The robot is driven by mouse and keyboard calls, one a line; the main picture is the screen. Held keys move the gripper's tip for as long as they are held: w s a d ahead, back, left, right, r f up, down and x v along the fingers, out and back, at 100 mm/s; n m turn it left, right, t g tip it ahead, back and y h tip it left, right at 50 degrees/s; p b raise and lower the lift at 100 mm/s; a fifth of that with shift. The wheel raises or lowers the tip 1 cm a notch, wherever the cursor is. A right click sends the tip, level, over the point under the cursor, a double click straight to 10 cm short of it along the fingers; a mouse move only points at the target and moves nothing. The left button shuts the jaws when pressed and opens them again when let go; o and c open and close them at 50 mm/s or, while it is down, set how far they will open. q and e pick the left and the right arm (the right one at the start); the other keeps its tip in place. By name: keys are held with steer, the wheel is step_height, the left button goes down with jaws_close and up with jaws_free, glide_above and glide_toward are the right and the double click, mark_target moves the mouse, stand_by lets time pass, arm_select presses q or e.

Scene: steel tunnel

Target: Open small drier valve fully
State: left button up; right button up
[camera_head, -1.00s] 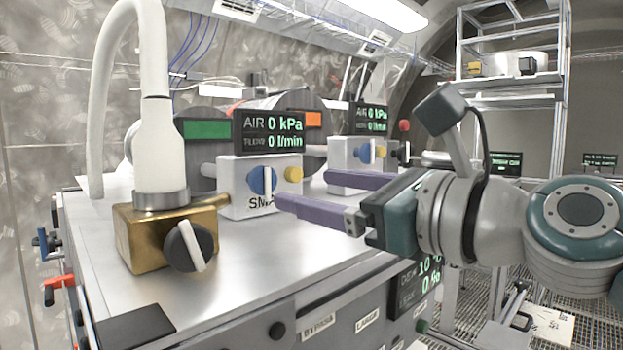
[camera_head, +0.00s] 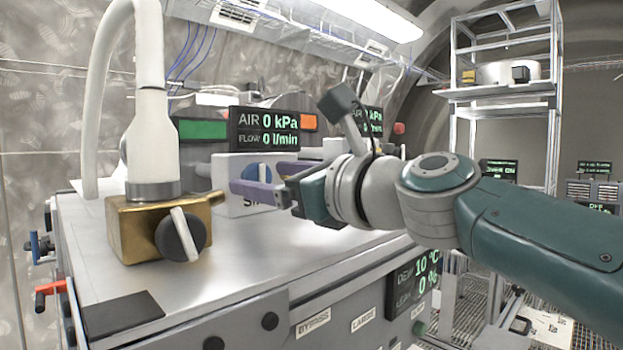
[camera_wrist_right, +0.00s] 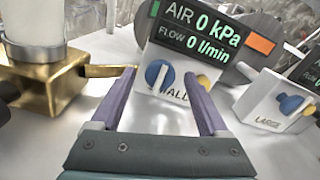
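The small drier valve is a blue round knob with a white bar handle (camera_wrist_right: 159,76) on a white box (camera_wrist_right: 168,109). The bar stands near upright, slightly tilted, in the right wrist view. The box's lettering is partly covered; "ALL" shows in that view. In the head view, the knob (camera_head: 257,171) is partly hidden by my fingers. My right gripper (camera_wrist_right: 159,74) is open, its purple fingers spread either side of the knob, with nothing held. It also shows in the head view (camera_head: 252,179). Whether the fingers touch the knob is unclear. My left gripper is out of view.
A yellow knob (camera_wrist_right: 204,82) sits right of the blue one. The display (camera_head: 265,131) above reads 0 kPa and 0 l/min. A brass block (camera_head: 135,232) with a black knob stands left. A similar box marked "LARGE" (camera_wrist_right: 266,104) stands right. The metal top (camera_head: 250,245) in front is clear.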

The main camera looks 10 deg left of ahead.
jaws_close()
stand_by(0.4)
steer(key=shift+n, duration=0.3)
steer(key=n+b, duration=0.2)
steer(key=n, duration=0.2)
steer(key=shift+f, duration=0.15)
steer(key=shift+n+b, duration=0.75)
steer(key=shift+n, duration=0.55)
jaws_free()
